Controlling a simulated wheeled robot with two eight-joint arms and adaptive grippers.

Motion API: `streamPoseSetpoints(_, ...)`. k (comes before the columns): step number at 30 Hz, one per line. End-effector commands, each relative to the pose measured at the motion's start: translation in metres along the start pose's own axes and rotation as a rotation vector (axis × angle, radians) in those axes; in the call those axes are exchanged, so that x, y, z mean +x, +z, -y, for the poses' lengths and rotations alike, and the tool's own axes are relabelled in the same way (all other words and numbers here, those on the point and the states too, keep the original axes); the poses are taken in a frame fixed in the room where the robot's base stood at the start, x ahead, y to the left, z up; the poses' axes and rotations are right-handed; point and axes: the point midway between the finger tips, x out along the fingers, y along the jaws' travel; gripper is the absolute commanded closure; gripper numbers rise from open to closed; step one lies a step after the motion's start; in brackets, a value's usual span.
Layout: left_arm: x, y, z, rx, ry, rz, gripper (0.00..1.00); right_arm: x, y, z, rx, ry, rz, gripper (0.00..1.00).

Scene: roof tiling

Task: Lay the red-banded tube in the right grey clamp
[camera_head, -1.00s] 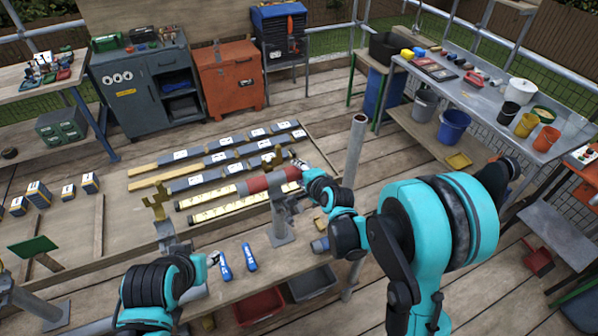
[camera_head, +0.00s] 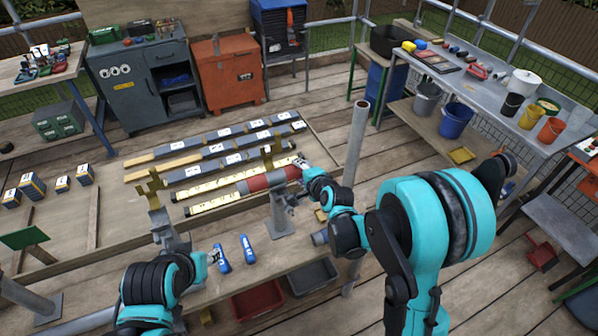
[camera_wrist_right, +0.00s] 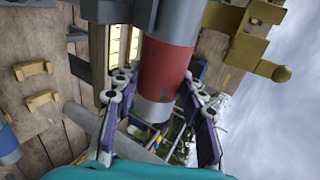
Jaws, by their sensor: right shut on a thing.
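My right gripper (camera_head: 303,165) is shut on the red-banded tube (camera_head: 268,180), near its right end. In the right wrist view the fingers (camera_wrist_right: 158,100) stand on either side of the red band (camera_wrist_right: 163,68). The tube is roughly level, its left end pointing to lower left. The right grey clamp (camera_head: 281,210), on a flat foot, stands just under and in front of the tube. I cannot tell whether the tube touches its jaws. My left arm's wrist (camera_head: 198,270) is at lower left; its fingers are not clear.
A yellow fork (camera_head: 152,185) tops a grey stand at left; another yellow piece (camera_head: 268,155) stands behind the tube. Two blue tools (camera_head: 247,248) lie on the bench front. An upright grey pipe (camera_head: 356,140) rises right of my gripper. Grey-and-yellow strips (camera_head: 215,160) lie behind.

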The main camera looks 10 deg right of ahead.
Motion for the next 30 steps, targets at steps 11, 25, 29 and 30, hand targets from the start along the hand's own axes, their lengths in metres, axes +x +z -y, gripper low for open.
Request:
streamPoseSetpoints(11, 0.003, 0.002, 0.000, 0.000, 0.000, 0.000, 0.60, 0.002, 0.000, -0.003, 0.001, -0.001, 0.000, 1.00)
streamPoseSetpoints(25, 0.003, 0.002, 0.000, 0.000, 0.000, 0.000, 0.60, 0.001, 0.000, -0.003, 0.000, 0.001, 0.000, 0.36)
streamPoseSetpoints(29, 0.003, 0.002, 0.000, 0.000, 0.000, 0.000, 0.60, -0.011, 0.000, -0.003, 0.000, 0.000, 0.000, 0.36)
streamPoseSetpoints(30, 0.003, 0.002, 0.000, 0.000, 0.000, 0.000, 0.60, -0.017, 0.000, -0.003, 0.000, 0.000, 0.000, 0.36)
